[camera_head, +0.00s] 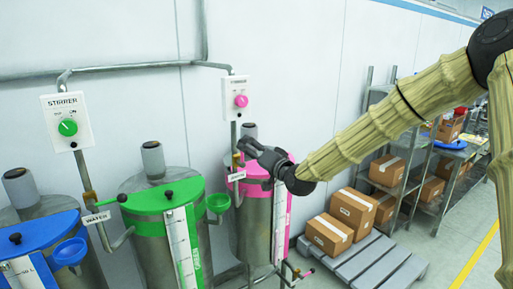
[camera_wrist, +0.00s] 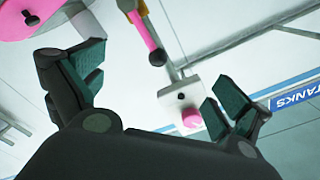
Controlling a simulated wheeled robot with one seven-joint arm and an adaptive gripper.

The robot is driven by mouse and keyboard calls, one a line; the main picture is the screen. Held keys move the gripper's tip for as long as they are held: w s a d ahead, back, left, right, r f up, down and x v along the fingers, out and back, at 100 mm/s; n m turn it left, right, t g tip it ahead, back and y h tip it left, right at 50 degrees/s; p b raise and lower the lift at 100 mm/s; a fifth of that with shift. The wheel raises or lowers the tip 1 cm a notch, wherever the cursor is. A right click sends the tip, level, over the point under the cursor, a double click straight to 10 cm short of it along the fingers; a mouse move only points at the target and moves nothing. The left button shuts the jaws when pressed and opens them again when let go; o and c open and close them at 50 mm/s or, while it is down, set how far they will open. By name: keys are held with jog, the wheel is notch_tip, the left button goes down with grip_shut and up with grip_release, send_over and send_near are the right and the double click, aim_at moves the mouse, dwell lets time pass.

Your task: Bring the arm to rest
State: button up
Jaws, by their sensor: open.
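My gripper (camera_head: 243,160) is at the end of my tan-sleeved arm, in front of the pink-topped drum (camera_head: 253,222) in the head view. In the wrist view my gripper (camera_wrist: 150,95) has its two fingers spread wide apart with nothing between them. The pink-knob stirrer box (camera_wrist: 182,100) shows beyond the fingers, apart from them. It also shows above my gripper in the head view, where its pink knob (camera_head: 241,101) faces out. My gripper and forearm hide part of the pink drum's top.
A green-topped drum (camera_head: 150,235) and a blue-topped drum (camera_head: 50,250) stand to the left. A green-knob stirrer box (camera_head: 67,121) is on the wall. Cartons (camera_head: 330,232) sit on a grey pallet (camera_head: 400,270) at the lower right. A metal shelf (camera_head: 412,195) stands behind my arm.

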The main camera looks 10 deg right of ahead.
jog(key=shift+s, duration=0.15)
jog(key=s+a+f+n+g+h, duration=0.1)
jog(key=s+f+g, duration=0.35)
jog(key=f, duration=0.85)
jog(key=s+a+f+g+h, duration=0.1)
jog(key=s+f, duration=0.7)
jog(key=f, duration=0.5)
jog(key=s+f+n+g+h, duration=0.1)
jog(key=s+f+g, duration=0.2)
jog(key=s+f, duration=0.7)
jog(key=s+d+f+n+g+h, duration=0.1)
jog(key=s+f+g, duration=0.1)
jog(key=s+f, duration=0.5)
jog(key=s+d+f+g+h, duration=0.1)
jog(key=s+f, duration=0.6)
jog(key=s, duration=0.9)
jog(key=s+d+f+n+g+h+b, duration=0.1)
jog(key=s+d+f+g, duration=0.2)
jog(key=s, duration=0.9)
notch_tip(320, 180, down, 5)
jog(key=shift+r+n+g, duration=0.1)
jog(key=shift+n+g, duration=0.2)
jog(key=shift+g, duration=0.95)
